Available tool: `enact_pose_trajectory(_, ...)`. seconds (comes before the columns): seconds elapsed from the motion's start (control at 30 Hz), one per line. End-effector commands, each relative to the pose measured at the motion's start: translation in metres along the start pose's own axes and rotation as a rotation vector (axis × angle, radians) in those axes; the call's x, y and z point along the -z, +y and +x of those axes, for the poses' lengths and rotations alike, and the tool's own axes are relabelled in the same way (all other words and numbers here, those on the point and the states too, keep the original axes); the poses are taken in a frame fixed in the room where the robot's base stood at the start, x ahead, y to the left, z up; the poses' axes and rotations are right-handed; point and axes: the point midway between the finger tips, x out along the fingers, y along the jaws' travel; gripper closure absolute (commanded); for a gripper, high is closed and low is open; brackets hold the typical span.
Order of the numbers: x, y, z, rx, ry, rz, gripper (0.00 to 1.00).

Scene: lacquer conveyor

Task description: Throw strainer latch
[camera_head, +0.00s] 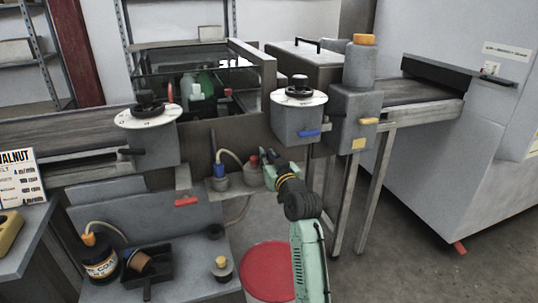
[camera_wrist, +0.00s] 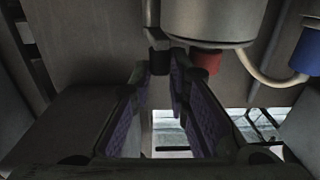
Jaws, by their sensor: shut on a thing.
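The strainer appears to be the grey cylinder (camera_head: 250,178) with a red cap, low on the front of the machine in the head view. In the wrist view, the grey cylinder (camera_wrist: 215,20) shows close up with its red cap (camera_wrist: 207,62). A thin rod with a dark end (camera_wrist: 158,42), apparently the latch, stands just left of it. My gripper (camera_head: 268,158) reaches the strainer's right side. In the wrist view, the purple-padded fingers of my gripper (camera_wrist: 162,78) close around the dark end. The fingers partly hide it, and its exact seating is unclear.
A blue-capped pot (camera_head: 219,178) with a pale hose stands left of the strainer. A grey housing with a white dial (camera_head: 299,98) and blue lever overhangs the gripper. A red-topped drum (camera_head: 267,268) stands below, beside my arm. A shelf (camera_head: 190,275) holds a jar and black tray.

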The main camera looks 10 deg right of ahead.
Motion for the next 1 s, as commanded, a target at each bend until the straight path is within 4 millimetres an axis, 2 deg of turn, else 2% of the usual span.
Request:
enact_pose_trajectory(0.13, 0.001, 0.000, 0.000, 0.001, 0.003, -0.001, 1.00)
enact_pose_trajectory(0.17, 0.001, 0.000, 0.000, 0.001, 0.003, -0.001, 0.82)
enact_pose_trajectory(0.27, 0.001, 0.000, 0.000, 0.001, 0.002, -0.001, 0.75)
enact_pose_trajectory(0.67, -0.002, 0.001, 0.000, 0.018, 0.000, 0.000, 0.75)
enact_pose_trajectory(0.93, -0.005, 0.011, -0.001, 0.132, 0.000, -0.003, 0.75)
enact_pose_trajectory(1.0, -0.003, 0.011, -0.017, 0.134, 0.003, 0.001, 0.75)
